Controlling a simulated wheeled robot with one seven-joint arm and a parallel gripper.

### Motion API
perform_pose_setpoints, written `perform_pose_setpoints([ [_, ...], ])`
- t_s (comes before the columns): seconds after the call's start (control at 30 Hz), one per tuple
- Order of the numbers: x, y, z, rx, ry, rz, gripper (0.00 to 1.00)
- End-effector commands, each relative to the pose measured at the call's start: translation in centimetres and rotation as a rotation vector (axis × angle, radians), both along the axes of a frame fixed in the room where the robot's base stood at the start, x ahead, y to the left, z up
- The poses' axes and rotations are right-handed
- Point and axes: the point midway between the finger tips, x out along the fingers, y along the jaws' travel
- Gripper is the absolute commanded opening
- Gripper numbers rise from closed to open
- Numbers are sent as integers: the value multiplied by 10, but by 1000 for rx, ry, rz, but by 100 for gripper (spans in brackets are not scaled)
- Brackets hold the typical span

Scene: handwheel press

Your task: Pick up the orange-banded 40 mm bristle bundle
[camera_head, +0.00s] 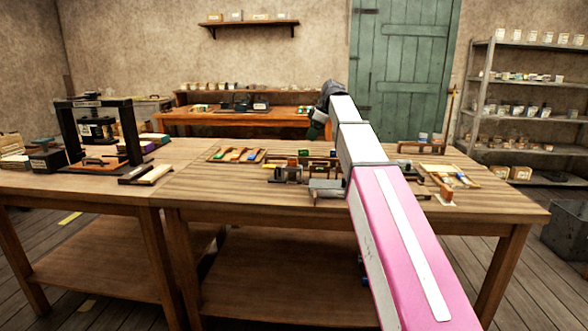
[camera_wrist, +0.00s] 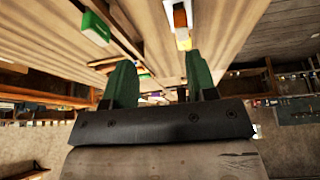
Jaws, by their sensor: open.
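In the head view, a shallow wooden tray (camera_head: 210,157) on the bench holds several banded bundles. One with an orange band (camera_head: 236,154) lies between green-marked ones; the 40 mm size cannot be read. My gripper is open and empty in the wrist view (camera_wrist: 160,62), its two green fingers apart above the bench. In that view a white piece with an orange end (camera_wrist: 180,16) lies past the fingers; I cannot tell if it is the same bundle. A green-and-white block (camera_wrist: 95,27) lies to its left. In the head view my arm hides part of the bench.
A black handwheel press (camera_head: 124,128) stands on the left bench, with a wooden-handled brush (camera_head: 155,174) in front. Small fixtures (camera_head: 290,172) crowd the bench beside my arm. Another tray (camera_head: 452,176) lies to the right. The bench's front strip is clear.

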Motion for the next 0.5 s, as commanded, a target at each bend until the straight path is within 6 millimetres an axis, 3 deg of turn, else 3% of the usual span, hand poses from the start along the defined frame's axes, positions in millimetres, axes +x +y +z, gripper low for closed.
perform_pose_setpoints([
  [0.03, -6, 13, -1, -9, 4, 33, 52],
  [0.13, -13, 28, -2, -19, 10, 75, 52],
  [0.33, -16, 37, -10, -25, 13, 94, 52],
  [0.5, -16, 46, -32, -25, 15, 93, 52],
])
